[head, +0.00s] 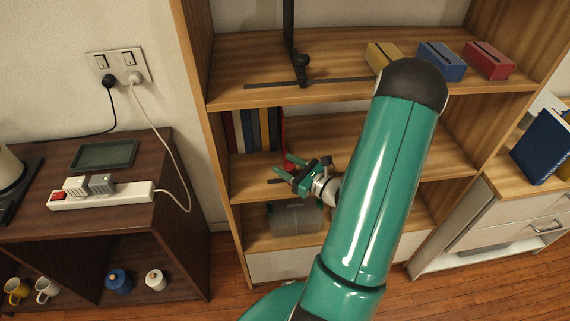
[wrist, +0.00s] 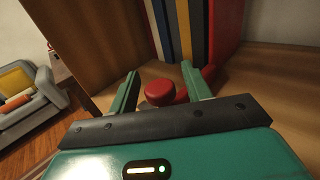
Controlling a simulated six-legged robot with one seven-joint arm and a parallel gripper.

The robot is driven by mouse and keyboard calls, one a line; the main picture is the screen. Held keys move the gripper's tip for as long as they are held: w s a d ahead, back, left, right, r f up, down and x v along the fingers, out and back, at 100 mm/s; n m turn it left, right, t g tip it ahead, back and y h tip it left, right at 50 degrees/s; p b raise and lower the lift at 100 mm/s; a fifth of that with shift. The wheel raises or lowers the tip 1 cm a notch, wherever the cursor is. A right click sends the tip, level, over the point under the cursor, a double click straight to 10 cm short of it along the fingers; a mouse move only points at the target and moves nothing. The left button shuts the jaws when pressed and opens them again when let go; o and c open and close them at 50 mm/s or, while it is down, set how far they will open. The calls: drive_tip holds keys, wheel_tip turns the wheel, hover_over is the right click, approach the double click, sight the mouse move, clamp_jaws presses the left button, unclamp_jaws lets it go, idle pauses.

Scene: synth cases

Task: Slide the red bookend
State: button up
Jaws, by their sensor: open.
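The red bookend (wrist: 227,32) stands upright against the right end of a row of several books (wrist: 178,30) in the wrist view. Its round red knob (wrist: 160,93) sticks out toward me, low in front of the books. In the head view the bookend shows as a thin red edge (head: 283,132) beside the books (head: 255,130) on the middle shelf. My gripper (head: 288,166) is open there, in front of the shelf. In the wrist view the knob lies between the fingers of my gripper (wrist: 159,75), with a gap on each side. Part of the bookend's base is hidden behind the right finger.
The bookcase's left side panel (wrist: 85,40) stands close to the left of my gripper. The upper shelf (head: 340,93) holds a black stand and yellow, blue and red boxes. A grey bin (head: 295,218) sits on the shelf below. The middle shelf is bare right of the bookend.

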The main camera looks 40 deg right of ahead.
drive_tip(key=shift+w+a, duration=0.1)
drive_tip(key=shift+w, duration=0.35)
clamp_jaws()
drive_tip(key=s+d, duration=0.3)
drive_tip(key=d, duration=0.2)
drive_tip(key=s+d, duration=0.4)
drive_tip(key=d, duration=0.1)
drive_tip(key=s+d, duration=0.4)
drive_tip(key=d, duration=0.2)
unclamp_jaws()
drive_tip(key=shift+s, duration=0.1)
